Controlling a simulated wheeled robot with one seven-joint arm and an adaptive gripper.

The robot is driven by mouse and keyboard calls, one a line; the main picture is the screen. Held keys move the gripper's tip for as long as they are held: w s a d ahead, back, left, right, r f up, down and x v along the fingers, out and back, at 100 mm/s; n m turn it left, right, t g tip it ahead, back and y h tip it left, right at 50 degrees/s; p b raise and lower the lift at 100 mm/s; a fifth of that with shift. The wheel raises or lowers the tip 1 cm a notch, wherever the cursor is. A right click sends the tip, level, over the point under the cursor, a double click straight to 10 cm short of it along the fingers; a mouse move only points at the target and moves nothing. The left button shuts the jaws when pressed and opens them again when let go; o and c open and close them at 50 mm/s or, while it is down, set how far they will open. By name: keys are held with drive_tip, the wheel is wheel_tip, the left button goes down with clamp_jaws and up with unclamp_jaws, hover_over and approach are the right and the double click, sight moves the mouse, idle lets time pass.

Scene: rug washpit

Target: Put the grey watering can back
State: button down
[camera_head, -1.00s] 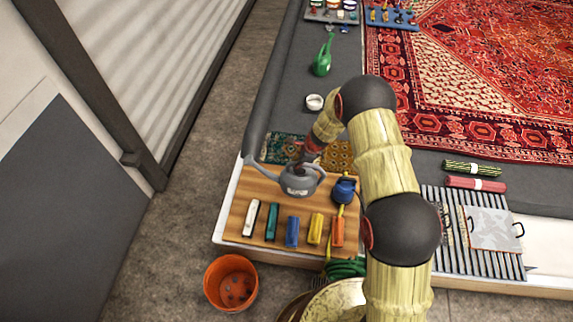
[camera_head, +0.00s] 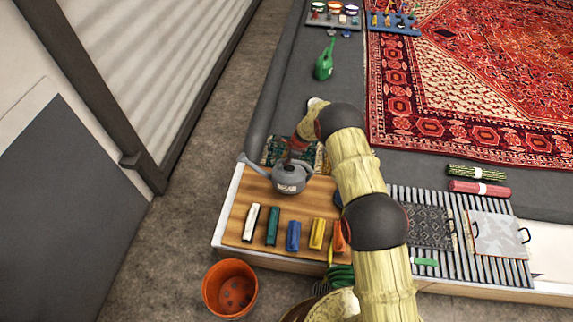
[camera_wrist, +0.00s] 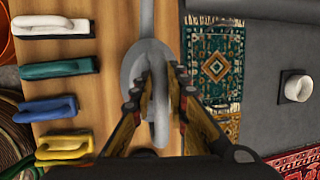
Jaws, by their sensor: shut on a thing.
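The grey watering can (camera_head: 289,178) is over the far part of the wooden board (camera_head: 248,207), its spout pointing to the upper left in the head view. My gripper (camera_head: 297,152) is above it. In the wrist view my gripper (camera_wrist: 160,88) is shut on the can's grey handle (camera_wrist: 158,110), with a finger on each side. The can's body (camera_wrist: 146,62) shows beneath the fingers. I cannot tell whether its base touches the board.
White, teal, blue, yellow and orange handled blocks line the board's near side, such as the blue one (camera_head: 293,236). A green watering can (camera_head: 324,62) stands farther back. An orange bucket (camera_head: 230,288) is on the floor. Small patterned rugs (camera_head: 316,150) lie just behind the board.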

drive_tip(key=shift+f+b, duration=0.65)
drive_tip(key=shift+f, duration=1)
drive_tip(key=c, duration=1.8)
unclamp_jaws()
drive_tip(key=shift+f, duration=0.1)
drive_tip(key=shift+o, duration=0.3)
drive_tip(key=shift+r, duration=0.3)
drive_tip(key=p+v, duration=0.3)
drive_tip(key=v, duration=0.8)
drive_tip(key=shift+s+d+r, duration=0.2)
drive_tip(key=shift+r, duration=0.15)
